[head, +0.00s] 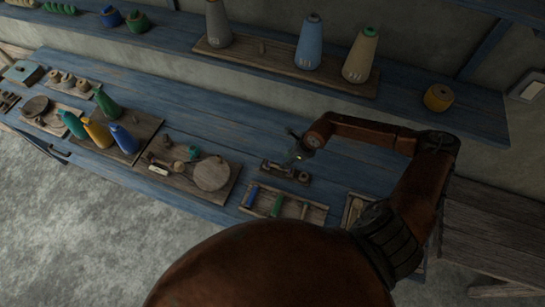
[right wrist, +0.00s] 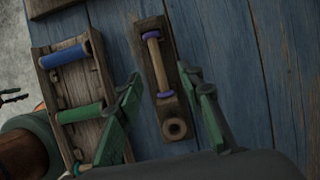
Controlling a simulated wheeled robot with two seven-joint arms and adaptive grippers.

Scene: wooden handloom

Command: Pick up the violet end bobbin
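The violet end bobbin (right wrist: 153,50) has a pale tan shaft with a violet ring at each end. It lies lengthwise in a narrow wooden holder (right wrist: 163,22), which has a round ring at its near end. In the head view this holder (head: 285,172) is on the blue bench, and the bobbin is too small and dark there to make out. In the head view the right gripper (head: 298,148) is over the holder.
A wooden tray (head: 314,214) with a blue bobbin (right wrist: 65,55) and green bobbins (right wrist: 80,113) stands close to the holder. A board with a round disc (head: 212,174) lies to the left. Yarn cones (head: 309,42) stand on the back shelf. Bare blue bench lies right of the holder.

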